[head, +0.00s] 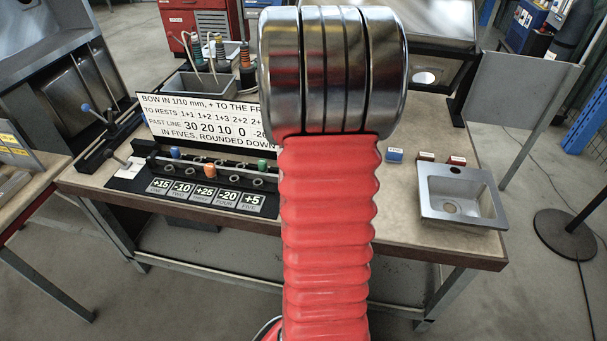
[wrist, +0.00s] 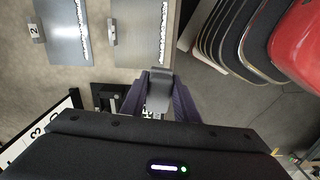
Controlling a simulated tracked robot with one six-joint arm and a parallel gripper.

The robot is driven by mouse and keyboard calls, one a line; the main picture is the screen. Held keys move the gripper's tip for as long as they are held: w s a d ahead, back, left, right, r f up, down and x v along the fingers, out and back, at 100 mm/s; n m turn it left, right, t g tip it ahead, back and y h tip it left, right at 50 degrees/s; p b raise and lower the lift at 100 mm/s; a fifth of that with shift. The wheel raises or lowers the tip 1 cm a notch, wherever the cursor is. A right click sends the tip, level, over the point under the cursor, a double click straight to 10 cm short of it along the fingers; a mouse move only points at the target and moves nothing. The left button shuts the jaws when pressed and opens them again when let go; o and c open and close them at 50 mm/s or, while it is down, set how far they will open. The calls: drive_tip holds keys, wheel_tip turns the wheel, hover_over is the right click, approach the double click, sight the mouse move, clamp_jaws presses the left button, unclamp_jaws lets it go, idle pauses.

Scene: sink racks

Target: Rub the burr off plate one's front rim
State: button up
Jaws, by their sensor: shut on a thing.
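In the wrist view my gripper (wrist: 160,84) is shut on a grey block (wrist: 160,97), its dark purple fingers on either side. The block's far end lies close below the near end of a grey metal plate (wrist: 140,42), and I cannot tell whether they touch. This plate has a tag (wrist: 112,31) that I cannot read and a ragged white strip along its right edge. To its left is a similar plate (wrist: 68,35) with a tag reading 2. In the head view my arm covers the middle of the bench, and gripper and plates do not show.
A grey panel (head: 520,110) stands at the right.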

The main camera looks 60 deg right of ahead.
drive_tip(key=shift+f, duration=0.45)
drive_tip(key=w+a+m, duration=0.2)
drive_tip(key=w+a, duration=1.4)
drive_tip(key=w, duration=0.2)
drive_tip(key=w+a+m, duration=0.1)
drive_tip(key=w+a, duration=0.3)
drive_tip(key=a, duration=0.6)
drive_tip(key=w+a, duration=0.4)
drive_tip(key=a, duration=0.7)
drive_tip(key=shift+f+m, duration=0.15)
drive_tip(key=shift+m, duration=0.25)
